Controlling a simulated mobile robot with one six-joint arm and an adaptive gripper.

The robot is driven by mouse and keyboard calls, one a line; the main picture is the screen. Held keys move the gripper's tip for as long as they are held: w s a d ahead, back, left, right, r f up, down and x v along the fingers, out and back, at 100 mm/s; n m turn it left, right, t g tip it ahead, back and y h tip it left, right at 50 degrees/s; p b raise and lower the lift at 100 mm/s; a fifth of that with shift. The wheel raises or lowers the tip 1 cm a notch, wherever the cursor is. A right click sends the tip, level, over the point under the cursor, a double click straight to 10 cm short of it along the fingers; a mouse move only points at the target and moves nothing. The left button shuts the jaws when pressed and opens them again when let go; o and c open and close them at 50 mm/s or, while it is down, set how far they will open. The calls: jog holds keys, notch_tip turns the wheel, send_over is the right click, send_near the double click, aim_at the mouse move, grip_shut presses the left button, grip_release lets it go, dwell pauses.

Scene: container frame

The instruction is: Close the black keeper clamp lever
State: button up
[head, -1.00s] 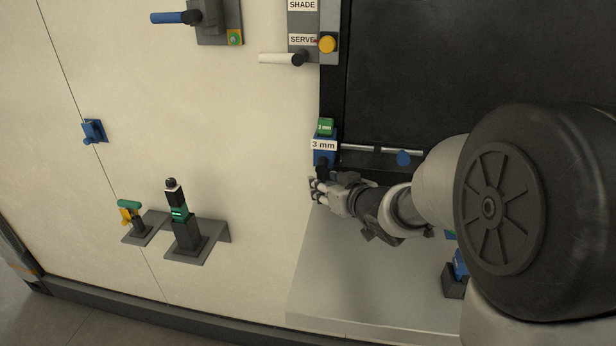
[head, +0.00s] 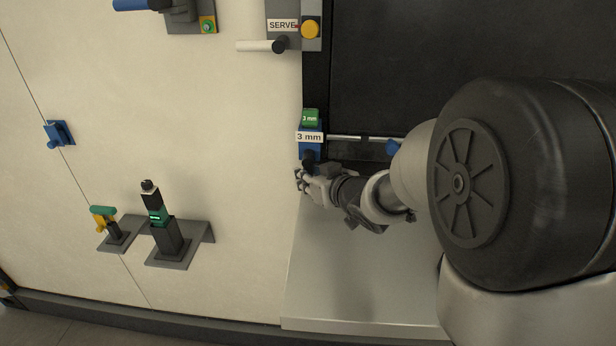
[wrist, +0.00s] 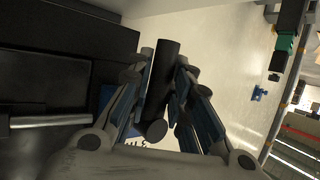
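The black keeper clamp lever (wrist: 161,85) is a dark cylinder lying between my two fingers in the wrist view, its round end towards the camera. In the head view the lever (head: 309,159) is a small dark piece below the blue block with the "3 mm" label (head: 310,137). My gripper (head: 300,180) is at the lower end of this block, right by the lever. In the wrist view my gripper (wrist: 165,62) has one blue-padded finger on each side of the lever, both close to it. I cannot tell whether the pads press on it.
A metal rod (head: 345,138) runs right from the block along a dark panel (head: 400,70). A pale ledge (head: 330,280) lies below my arm. Left on the wall are a green-and-black device (head: 160,220), a green-topped yellow clamp (head: 103,220) and a blue fitting (head: 58,133).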

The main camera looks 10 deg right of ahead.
grip_shut()
dwell(0.3)
jog(key=shift+w+a+f+m+t+y+b, duration=0.2)
jog(key=shift+a+m+t+y+b, duration=0.45)
jog(key=shift+m, duration=0.25)
jog(key=shift+a+r+m+t+y, duration=0.2)
jog(key=shift+r+m+t+y, duration=0.15)
jog(key=shift+m+t, duration=0.15)
jog(key=o, duration=0.6)
grip_release()
jog(key=shift+w, duration=0.1)
jog(key=shift+c, duration=0.2)
